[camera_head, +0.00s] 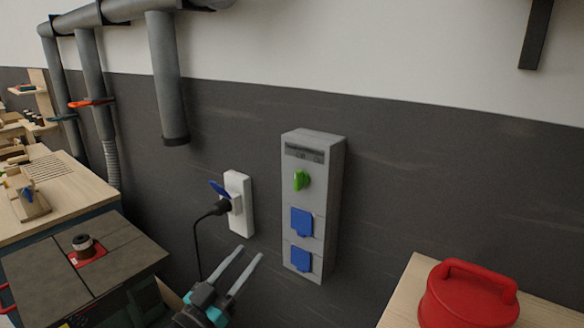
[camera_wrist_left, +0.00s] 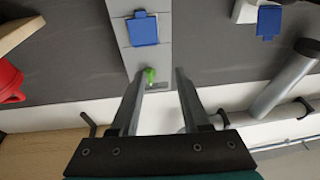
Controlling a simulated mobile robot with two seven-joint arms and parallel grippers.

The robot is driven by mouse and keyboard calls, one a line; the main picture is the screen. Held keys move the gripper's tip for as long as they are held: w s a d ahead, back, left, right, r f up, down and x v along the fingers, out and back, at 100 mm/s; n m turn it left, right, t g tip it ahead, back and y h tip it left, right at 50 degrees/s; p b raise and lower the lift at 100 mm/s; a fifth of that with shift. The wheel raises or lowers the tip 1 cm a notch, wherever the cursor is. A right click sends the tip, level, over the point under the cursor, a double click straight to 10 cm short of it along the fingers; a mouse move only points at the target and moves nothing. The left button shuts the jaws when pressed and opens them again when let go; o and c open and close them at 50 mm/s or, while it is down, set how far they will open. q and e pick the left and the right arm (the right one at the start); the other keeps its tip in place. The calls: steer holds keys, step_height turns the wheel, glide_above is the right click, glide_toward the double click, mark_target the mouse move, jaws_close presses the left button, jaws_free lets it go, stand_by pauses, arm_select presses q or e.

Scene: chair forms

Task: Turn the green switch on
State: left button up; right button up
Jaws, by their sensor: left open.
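The green switch (camera_head: 301,180) is a small knob on the upper front of a grey wall box (camera_head: 313,150). It also shows in the left wrist view (camera_wrist_left: 150,75), where the picture is upside down and the knob appears between the fingertips, nearer one finger. My left gripper (camera_head: 249,251) is open and empty. In the head view its fingertips point up toward the wall, below and left of the switch, apart from it. The left gripper's two fingers also show in the wrist view (camera_wrist_left: 158,72). My right gripper is not in view.
Two blue socket covers (camera_head: 301,222) sit below the switch. A white socket (camera_head: 239,205) with a black plug and hanging cable is left of the box. A red round container (camera_head: 468,295) stands on a wooden table at lower right. Grey pipes (camera_head: 165,80) run at upper left.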

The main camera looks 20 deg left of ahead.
mark_target(295, 180)
arm_select(q)
step_height(295, 180, up, 7)
steer(key=d+m+t+h, duration=0.1)
steer(key=d+h, duration=0.1)
steer(key=p+x, duration=0.2)
steer(key=x, duration=1.2)
steer(key=shift+d+r, duration=0.1)
steer(key=shift+r, duration=0.05)
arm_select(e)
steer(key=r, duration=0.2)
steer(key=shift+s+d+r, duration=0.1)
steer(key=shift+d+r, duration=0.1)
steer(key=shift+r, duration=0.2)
arm_select(q)
jaws_close()
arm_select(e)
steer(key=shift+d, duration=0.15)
